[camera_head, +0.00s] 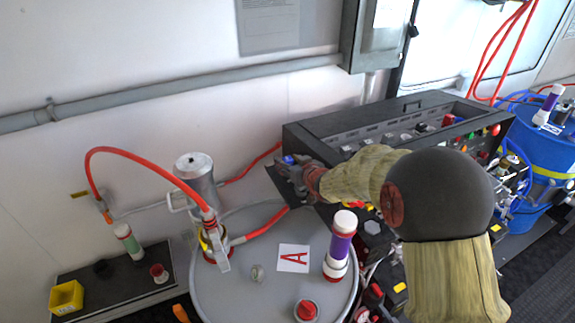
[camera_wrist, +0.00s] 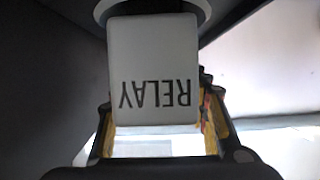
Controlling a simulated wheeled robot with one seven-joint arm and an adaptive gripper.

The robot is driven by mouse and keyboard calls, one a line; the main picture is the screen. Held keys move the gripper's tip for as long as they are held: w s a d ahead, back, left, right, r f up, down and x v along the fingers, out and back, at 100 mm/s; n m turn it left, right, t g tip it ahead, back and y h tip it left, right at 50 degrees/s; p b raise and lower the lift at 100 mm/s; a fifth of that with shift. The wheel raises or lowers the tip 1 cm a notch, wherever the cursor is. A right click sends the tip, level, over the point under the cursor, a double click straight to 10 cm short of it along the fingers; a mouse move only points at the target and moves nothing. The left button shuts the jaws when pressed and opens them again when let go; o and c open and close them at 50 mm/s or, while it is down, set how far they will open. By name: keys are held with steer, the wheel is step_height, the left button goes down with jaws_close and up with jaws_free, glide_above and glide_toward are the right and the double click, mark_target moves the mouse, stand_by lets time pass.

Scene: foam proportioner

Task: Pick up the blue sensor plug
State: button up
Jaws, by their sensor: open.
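My gripper (camera_head: 296,176) is open at the left end of the black control console, its jaws partly hidden by my arm. A small blue piece (camera_head: 289,159) shows right at the jaws; I cannot tell whether it is the blue sensor plug. In the wrist view, a pale block marked RELAY (camera_wrist: 155,75), upside down, fills the space in front of my open gripper (camera_wrist: 158,135). Its near edge appears between the fingers, and I cannot tell whether they touch it. No blue plug shows in the wrist view.
The black console (camera_head: 400,118) with several knobs runs along the wall. A red hose (camera_head: 135,153) arches at left. A blue barrel (camera_head: 535,140) stands at right.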

steer(key=shift+w, duration=0.1)
steer(key=shift+c, duration=1)
jaws_close()
